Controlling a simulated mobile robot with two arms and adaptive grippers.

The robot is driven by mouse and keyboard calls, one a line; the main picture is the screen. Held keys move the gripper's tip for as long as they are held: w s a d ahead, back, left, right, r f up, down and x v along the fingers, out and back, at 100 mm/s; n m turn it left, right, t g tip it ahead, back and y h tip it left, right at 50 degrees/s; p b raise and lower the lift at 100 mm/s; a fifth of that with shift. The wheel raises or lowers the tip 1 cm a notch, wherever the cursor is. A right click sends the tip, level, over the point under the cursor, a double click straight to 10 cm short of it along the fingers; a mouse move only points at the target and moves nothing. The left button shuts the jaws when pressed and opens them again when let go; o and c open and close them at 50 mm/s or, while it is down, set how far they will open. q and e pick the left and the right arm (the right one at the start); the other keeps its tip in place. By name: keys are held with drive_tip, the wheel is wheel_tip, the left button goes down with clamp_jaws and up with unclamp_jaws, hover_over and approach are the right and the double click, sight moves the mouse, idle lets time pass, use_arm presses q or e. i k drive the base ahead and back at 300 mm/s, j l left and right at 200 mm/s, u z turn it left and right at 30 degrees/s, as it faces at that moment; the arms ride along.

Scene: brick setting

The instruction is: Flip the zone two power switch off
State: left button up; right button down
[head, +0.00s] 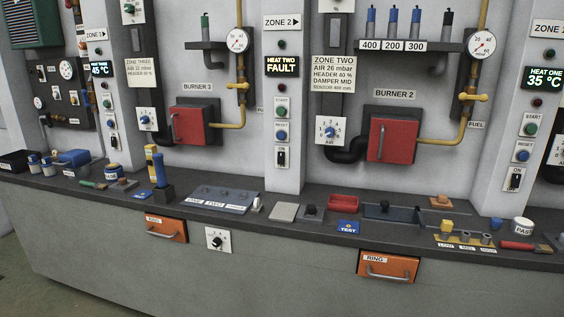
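The zone two column stands in the middle of the head view, under a "ZONE 2" sign (281,22). Its display (282,65) reads "HEAT TWO FAULT". Below it are a green START button (281,112) and a blue RESET button (281,135). Under these sits a small black power switch (281,159) on a white plate, with what looks like an "ON" label above it. The lever is too small to tell its position. Neither of my grippers is in view, and nothing blocks the switch.
Burner boxes (391,140) flank the column. Orange drawers (389,267) are below.

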sight(281, 157)
drive_tip(key=i+l, duration=0.1)
drive_tip(key=i, duration=1.1)
drive_tip(key=u, duration=1.15)
